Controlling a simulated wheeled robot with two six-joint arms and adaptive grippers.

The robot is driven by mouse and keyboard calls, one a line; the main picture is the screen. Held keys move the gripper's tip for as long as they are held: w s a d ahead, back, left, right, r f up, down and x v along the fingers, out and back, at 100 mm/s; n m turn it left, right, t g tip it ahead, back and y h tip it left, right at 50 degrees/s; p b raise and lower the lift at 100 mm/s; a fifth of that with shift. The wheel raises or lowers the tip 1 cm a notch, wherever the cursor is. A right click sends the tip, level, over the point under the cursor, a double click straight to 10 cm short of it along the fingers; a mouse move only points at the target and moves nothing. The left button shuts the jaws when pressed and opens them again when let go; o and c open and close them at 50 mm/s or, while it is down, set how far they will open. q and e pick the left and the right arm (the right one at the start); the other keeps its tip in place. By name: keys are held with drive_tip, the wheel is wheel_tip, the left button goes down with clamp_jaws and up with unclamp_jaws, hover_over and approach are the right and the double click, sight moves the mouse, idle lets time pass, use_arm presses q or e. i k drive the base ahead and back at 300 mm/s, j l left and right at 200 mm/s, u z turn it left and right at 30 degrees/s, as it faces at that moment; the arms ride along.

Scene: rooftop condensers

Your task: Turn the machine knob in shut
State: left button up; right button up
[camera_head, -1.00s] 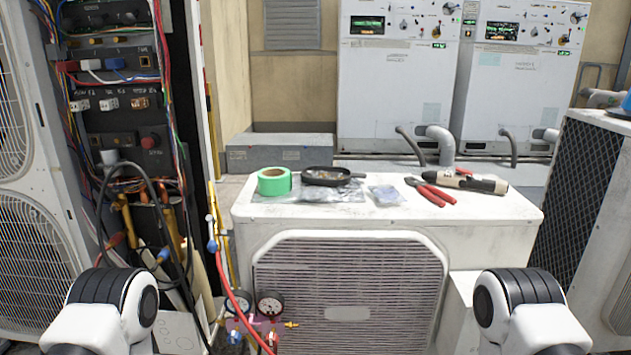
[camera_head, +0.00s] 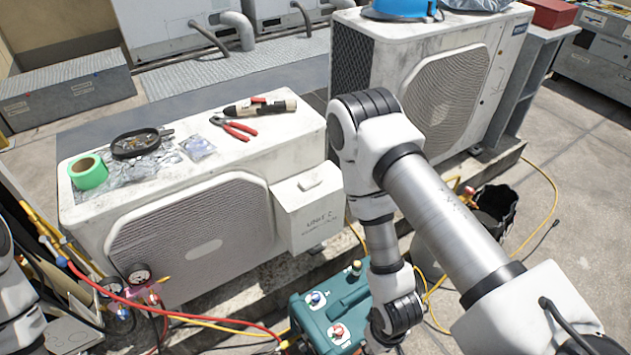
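A teal machine (camera_head: 338,297) stands low at the bottom of the head view, in front of the white condenser units. Its top carries a blue knob (camera_head: 316,298) and a red knob (camera_head: 338,331). The labels around them are too small to read, so I cannot tell which is the in knob. My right arm reaches down over the machine's right side, its wrist next to the red knob and covering part of the machine. My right gripper is out of view below the frame. Only a bit of my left arm shows at the left edge; my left gripper is not in view.
Red and yellow hoses run from the gauges (camera_head: 139,274) to the machine. A black bucket (camera_head: 494,211) stands to the right on open floor.

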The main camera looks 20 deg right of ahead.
sight(316, 297)
drive_tip(key=z, duration=0.75)
drive_tip(key=i+j+z, duration=0.1)
drive_tip(key=z, duration=0.4)
drive_tip(key=i+j+z, duration=0.2)
drive_tip(key=z, duration=0.3)
drive_tip(key=i, duration=0.05)
